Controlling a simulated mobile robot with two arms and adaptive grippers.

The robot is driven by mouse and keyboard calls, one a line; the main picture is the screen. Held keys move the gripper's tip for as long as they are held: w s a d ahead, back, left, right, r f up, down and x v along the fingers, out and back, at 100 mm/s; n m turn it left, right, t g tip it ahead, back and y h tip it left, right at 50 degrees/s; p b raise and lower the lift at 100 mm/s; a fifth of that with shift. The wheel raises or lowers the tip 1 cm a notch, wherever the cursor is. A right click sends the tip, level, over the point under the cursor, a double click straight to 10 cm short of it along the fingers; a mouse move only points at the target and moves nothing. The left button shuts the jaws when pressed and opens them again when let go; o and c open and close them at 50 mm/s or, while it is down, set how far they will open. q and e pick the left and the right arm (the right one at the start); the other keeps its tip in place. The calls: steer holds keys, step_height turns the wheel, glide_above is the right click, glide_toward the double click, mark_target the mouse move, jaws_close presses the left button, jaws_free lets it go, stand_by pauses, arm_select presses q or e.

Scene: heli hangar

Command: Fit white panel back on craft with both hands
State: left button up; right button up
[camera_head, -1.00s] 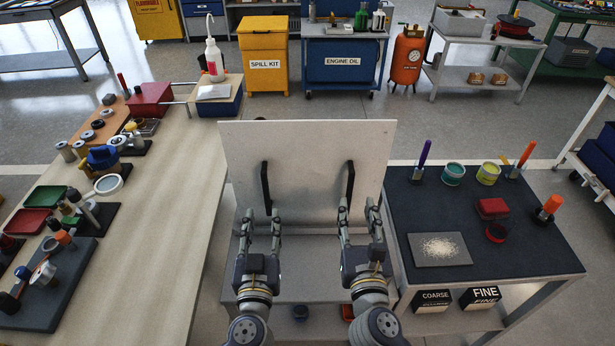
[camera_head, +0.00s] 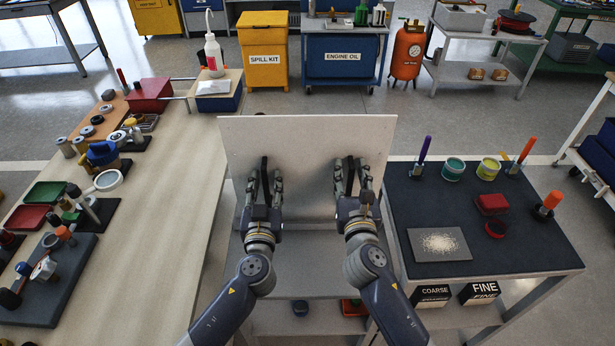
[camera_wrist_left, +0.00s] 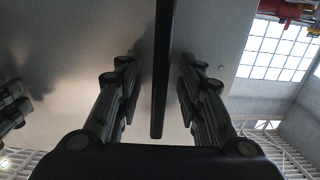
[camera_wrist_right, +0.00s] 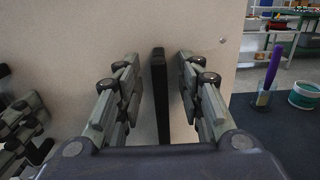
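The white panel (camera_head: 310,150) stands upright in front of me, with two black vertical handles on its near face. My left gripper (camera_head: 263,185) is open around the left handle (camera_head: 264,170). In the left wrist view the handle (camera_wrist_left: 163,70) runs between the two open fingers with gaps on both sides. My right gripper (camera_head: 353,182) is open around the right handle (camera_head: 350,168). In the right wrist view that handle (camera_wrist_right: 159,95) stands between the fingers, apart from both. The craft cannot be made out.
A long bench (camera_head: 170,210) with trays and tools runs along the left. A dark-topped cart (camera_head: 400,220) with pots and a sanding sheet stands at the right. A grey stand (camera_head: 300,262) lies below the panel. A yellow spill kit bin (camera_head: 263,45) is behind.

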arm_select(q)
jaws_close()
arm_select(e)
jaws_close()
arm_select(q)
steer(key=shift+w+r, duration=0.1)
arm_select(e)
steer(key=shift+w+r, duration=0.1)
